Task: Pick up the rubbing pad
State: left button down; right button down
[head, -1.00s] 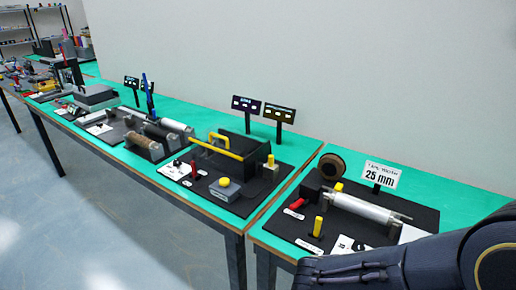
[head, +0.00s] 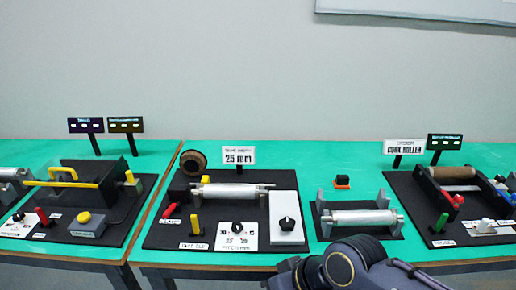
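A small block, black on top with an orange base (head: 342,182), sits on the green table behind the roller stand. It looks like the rubbing pad, though it is too small to be sure. Nothing touches it. One of my arms shows as dark links at the bottom edge, in front of the table and right of centre. No gripper fingers are in view.
A roller on a grey stand (head: 362,217) stands between the block and my arm. A black board (head: 165,236) with a roller and knobs is at left, and the cork roller unit (head: 421,206) at right.

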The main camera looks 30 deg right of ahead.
aim_at(341, 182)
jog(key=z, duration=1.85)
